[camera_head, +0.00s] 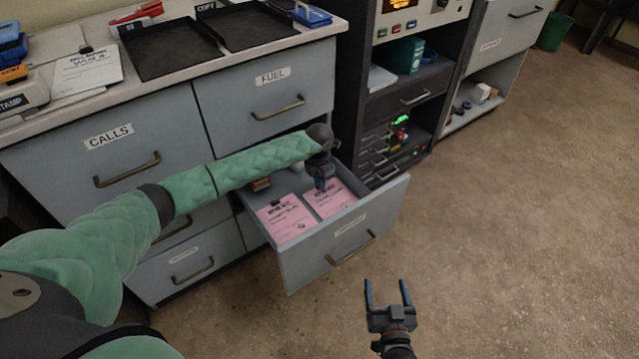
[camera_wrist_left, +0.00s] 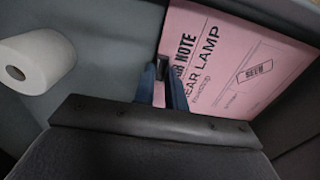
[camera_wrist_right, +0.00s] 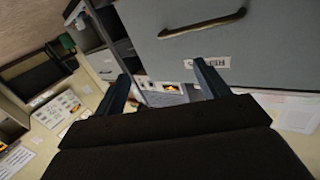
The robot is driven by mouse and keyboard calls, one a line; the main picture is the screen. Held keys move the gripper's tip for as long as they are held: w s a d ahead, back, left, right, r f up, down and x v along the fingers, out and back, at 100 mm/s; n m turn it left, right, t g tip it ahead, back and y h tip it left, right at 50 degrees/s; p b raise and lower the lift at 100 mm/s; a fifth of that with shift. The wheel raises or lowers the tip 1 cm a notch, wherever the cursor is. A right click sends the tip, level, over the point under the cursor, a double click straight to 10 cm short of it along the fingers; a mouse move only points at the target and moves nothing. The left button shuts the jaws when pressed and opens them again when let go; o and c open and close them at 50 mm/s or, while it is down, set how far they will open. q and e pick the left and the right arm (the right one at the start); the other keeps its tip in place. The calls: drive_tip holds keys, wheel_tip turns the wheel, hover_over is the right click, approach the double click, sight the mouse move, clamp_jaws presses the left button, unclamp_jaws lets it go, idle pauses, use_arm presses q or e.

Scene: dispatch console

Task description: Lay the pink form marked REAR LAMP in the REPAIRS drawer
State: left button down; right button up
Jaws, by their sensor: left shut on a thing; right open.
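The pink form marked REAR LAMP (camera_wrist_left: 225,65) fills the upper right of the left wrist view and carries a stamped box. It is the right-hand pink sheet (camera_head: 332,203) in the head view, inside the open drawer (camera_head: 335,245). My left gripper (camera_head: 320,184) is shut on the dark clip at the form's edge; its blue fingers show in the left wrist view (camera_wrist_left: 162,85). I cannot tell whether the form touches the drawer floor. The drawer's front label is too small to read. My right gripper (camera_head: 387,292) is open and empty over the floor, in front of the drawer.
A second pink form (camera_head: 287,218) with a dark clip lies left in the same drawer. A white roll (camera_wrist_left: 37,62) and a brownish item (camera_head: 261,184) are behind. Closed CALLS (camera_head: 125,160) and FUEL (camera_head: 270,105) drawers stand above. Floor to the right is clear.

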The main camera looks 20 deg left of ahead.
use_arm(q)
drive_tip(key=shift+f, duration=0.2)
use_arm(e)
drive_tip(key=shift+w+r+t, duration=0.15)
drive_tip(key=shift+r+t, duration=0.1)
drive_tip(key=shift+r, duration=0.4)
drive_tip(key=shift+w+r+t, duration=0.1)
drive_tip(key=shift+r+t, duration=0.15)
drive_tip(key=shift+r, duration=0.4)
drive_tip(key=shift+r, duration=0.2)
use_arm(q)
drive_tip(key=shift+f, duration=0.1)
drive_tip(key=c, duration=1.5)
unclamp_jaws()
drive_tip(key=shift+o, duration=0.2)
use_arm(e)
drive_tip(key=shift+w+r, duration=0.2)
drive_tip(key=shift+r, duration=0.4)
drive_tip(key=shift+f, duration=0.2)
